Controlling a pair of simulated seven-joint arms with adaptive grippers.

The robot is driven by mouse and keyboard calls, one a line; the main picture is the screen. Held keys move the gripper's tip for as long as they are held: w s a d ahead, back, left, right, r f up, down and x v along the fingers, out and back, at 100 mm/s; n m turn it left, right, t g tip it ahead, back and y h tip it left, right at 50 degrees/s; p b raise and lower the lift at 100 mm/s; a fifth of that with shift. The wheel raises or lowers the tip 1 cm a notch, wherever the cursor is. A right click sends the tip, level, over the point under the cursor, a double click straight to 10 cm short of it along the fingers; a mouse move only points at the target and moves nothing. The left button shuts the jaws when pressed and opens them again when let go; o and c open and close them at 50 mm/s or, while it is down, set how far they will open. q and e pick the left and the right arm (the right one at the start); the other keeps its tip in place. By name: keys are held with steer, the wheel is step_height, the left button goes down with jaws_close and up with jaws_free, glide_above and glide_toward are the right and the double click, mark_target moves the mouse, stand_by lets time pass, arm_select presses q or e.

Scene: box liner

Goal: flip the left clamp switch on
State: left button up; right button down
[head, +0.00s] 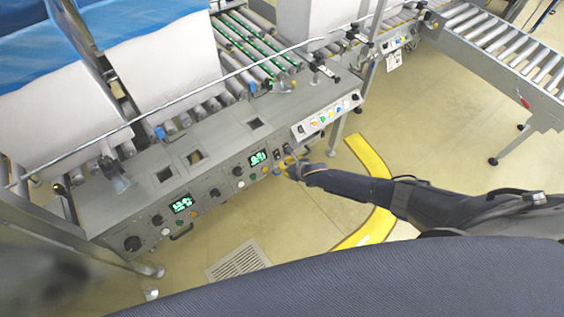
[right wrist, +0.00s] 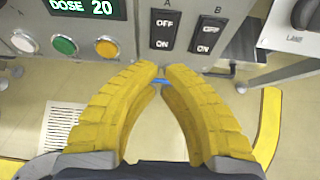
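Two black rocker switches sit on the front of the grey control panel. In the right wrist view, switch A (right wrist: 164,31) is on the left and switch B (right wrist: 207,37) is on the right, each marked OFF above ON. I cannot tell which way either rocker is tipped. My right gripper (right wrist: 162,72) has yellow ribbed fingers with tips together, just below switch A. It holds nothing I can make out; a small blue bit shows between the fingers. My left gripper is not in view.
The panel also bears a green DOSE display (right wrist: 86,7), with white, green and orange buttons (right wrist: 106,47) left of the switches. In the head view, a yellow curved floor strip (head: 370,157) lies below the arm.

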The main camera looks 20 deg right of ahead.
mark_target(277, 155)
steer(key=shift+w+a+f, duration=0.25)
steer(key=shift+w+f, duration=0.05)
steer(key=shift+w, duration=0.35)
steer(key=shift+w+a+f, duration=0.2)
steer(key=shift+w+f, duration=0.1)
steer(key=shift+w, duration=0.3)
